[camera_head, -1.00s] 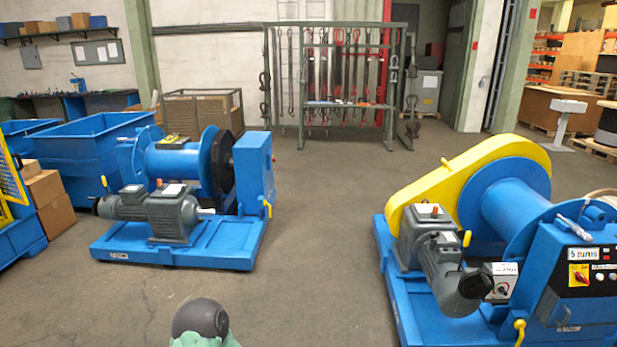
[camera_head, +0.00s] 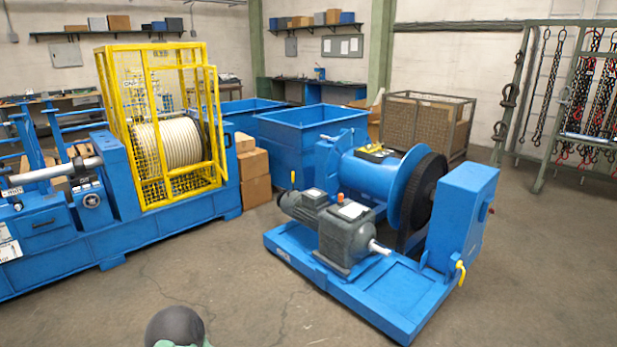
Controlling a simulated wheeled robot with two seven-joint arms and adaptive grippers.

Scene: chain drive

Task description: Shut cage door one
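A yellow mesh cage (camera_head: 160,125) stands on a long blue machine (camera_head: 120,232) at the left, around a drum wound with pale rope (camera_head: 172,143). A yellow framed panel on its right side looks like a door (camera_head: 212,120); I cannot tell whether it is open or shut. No label that I can read marks it as cage one. Neither of my grippers is in view. A dark rounded part with some green, likely mine, shows at the bottom edge.
A blue winch with a grey motor (camera_head: 345,235) stands right of centre on a blue base (camera_head: 400,300). Cardboard boxes (camera_head: 253,178) and blue bins (camera_head: 300,130) are behind. A wire crate (camera_head: 425,125) and chain rack (camera_head: 570,100) stand farther right. The front floor is clear.

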